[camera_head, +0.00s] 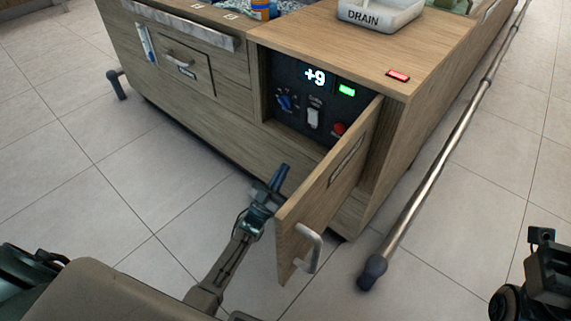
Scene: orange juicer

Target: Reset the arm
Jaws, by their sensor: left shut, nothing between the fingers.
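My left gripper (279,178) is shut and empty, its dark fingers pointing up and away in front of the wooden cabinet. It is just left of the open cabinet door (318,200), with a small gap or light contact that I cannot tell apart. The door stands swung out, with a metal handle (308,248) on its outer face. Behind it is a dark control panel (305,105) with a "+9" display (315,77), a lit green indicator (347,90), a blue knob (285,102), a white switch (313,118) and a red button (339,129).
A closed drawer (182,66) is left of the panel. A white "DRAIN" tray (381,14) and a red-lit tag (398,75) are on the countertop (330,45). A metal rail (440,165) runs along the right side. The tiled floor (100,200) at left is clear.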

